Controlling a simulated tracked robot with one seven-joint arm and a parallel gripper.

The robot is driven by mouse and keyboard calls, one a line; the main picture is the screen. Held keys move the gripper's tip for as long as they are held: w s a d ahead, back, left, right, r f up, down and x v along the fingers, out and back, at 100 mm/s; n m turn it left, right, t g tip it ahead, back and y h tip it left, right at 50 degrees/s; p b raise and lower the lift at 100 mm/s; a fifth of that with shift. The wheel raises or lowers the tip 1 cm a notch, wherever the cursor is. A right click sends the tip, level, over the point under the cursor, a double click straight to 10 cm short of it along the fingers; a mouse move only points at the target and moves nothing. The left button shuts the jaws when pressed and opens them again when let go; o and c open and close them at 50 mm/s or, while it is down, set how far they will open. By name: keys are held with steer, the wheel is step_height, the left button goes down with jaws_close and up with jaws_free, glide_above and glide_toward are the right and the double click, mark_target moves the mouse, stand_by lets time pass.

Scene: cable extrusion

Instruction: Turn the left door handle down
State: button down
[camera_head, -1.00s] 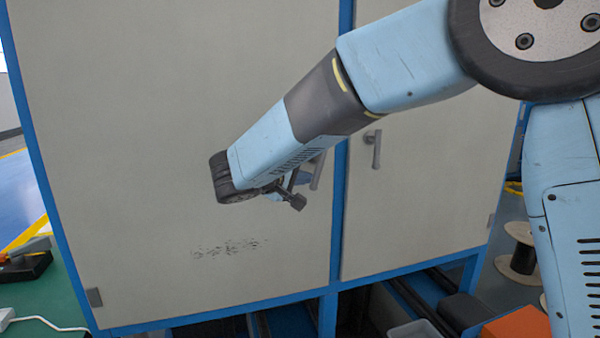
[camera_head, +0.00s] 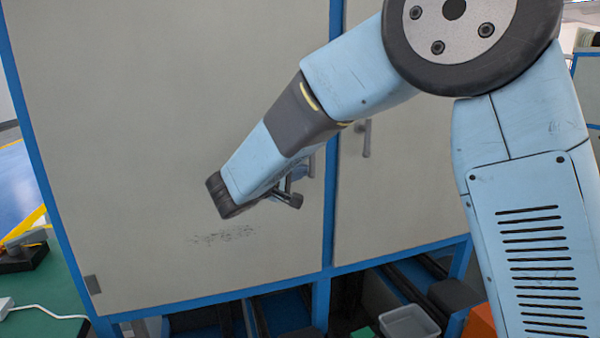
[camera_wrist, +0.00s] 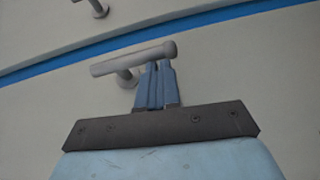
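The left door (camera_head: 130,120) is a large grey panel in a blue frame. Its grey bar handle (camera_head: 312,165) is partly hidden behind my arm in the head view. In the wrist view the handle (camera_wrist: 108,66) runs across just beyond my fingertips, with its round mount meeting the door. My gripper (camera_wrist: 157,68) has its two blue fingers close together, side by side. The tips are at or very near the bar, towards its thick right end. I cannot tell whether they touch it. In the head view the fingers are mostly hidden by my wrist.
The right door (camera_head: 400,190) has a similar handle (camera_head: 366,138), across a blue post (camera_head: 330,190). Below the doors are open bays with a grey bin (camera_head: 408,322). A green surface (camera_head: 55,285) lies at the lower left.

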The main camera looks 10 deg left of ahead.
steer(key=shift+d, duration=0.1)
steer(key=w+a+f+v, duration=0.1)
steer(key=a+v, duration=0.2)
steer(key=v, duration=1)
steer(key=w+d+r+m+g, duration=0.15)
steer(key=d+m+g, duration=0.55)
steer(key=d, duration=2.5)
steer(key=s+d+f+m+g+y, duration=0.1)
steer(key=s+d+m+y, duration=0.4)
steer(key=s+d, duration=1.1)
steer(key=shift+s+f+g+y, duration=0.4)
steer(key=shift+s+g+y, duration=0.25)
steer(key=shift+g+y, duration=0.35)
